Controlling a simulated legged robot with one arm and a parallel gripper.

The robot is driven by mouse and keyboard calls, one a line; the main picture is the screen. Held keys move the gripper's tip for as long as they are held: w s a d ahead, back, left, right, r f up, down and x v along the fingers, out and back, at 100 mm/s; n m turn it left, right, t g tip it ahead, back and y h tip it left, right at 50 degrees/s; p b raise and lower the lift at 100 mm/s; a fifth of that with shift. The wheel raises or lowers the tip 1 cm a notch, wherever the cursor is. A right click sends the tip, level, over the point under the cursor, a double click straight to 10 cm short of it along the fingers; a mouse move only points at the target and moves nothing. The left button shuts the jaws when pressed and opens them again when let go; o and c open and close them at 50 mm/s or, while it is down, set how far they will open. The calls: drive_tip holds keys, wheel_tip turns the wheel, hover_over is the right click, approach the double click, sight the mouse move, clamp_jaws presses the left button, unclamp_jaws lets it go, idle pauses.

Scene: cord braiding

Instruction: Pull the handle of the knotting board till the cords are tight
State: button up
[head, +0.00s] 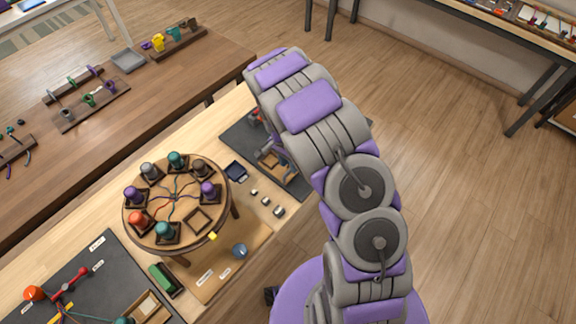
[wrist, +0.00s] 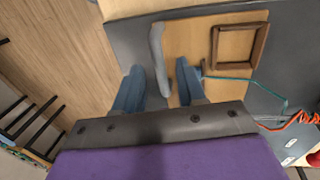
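The knotting board (wrist: 205,32) is a light wooden plate on a dark mat, with a square brown frame (wrist: 238,47) on it. A grey bar (wrist: 157,55), which looks like the handle, stands at the board's left edge. My gripper (wrist: 160,75) has its two blue fingers apart, one on each side of this bar, with gaps visible. A teal cord (wrist: 235,78) runs right from near the right finger, bending downward. An orange-red cord (wrist: 295,120) lies at lower right. In the head view the board (head: 272,163) is partly hidden behind my arm, and my gripper is mostly hidden.
A round braiding stand (head: 175,198) with several coloured bobbins stands left of the board on the light workbench (head: 240,108). Small metal weights (head: 266,201) and a dark small tray (head: 236,171) lie between them. A brown table (head: 140,90) stands behind.

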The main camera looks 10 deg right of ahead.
drive_tip(key=shift+s+d+f, duration=0.15)
drive_tip(key=shift+d+f, duration=0.25)
drive_tip(key=shift+f, duration=0.4)
drive_tip(key=shift+a, duration=0.55)
drive_tip(key=shift+c, duration=0.2)
drive_tip(key=shift+a, duration=0.15)
drive_tip(key=shift+c, duration=0.8)
drive_tip(key=shift+d, duration=0.5)
clamp_jaws()
drive_tip(key=shift+a, duration=0.1)
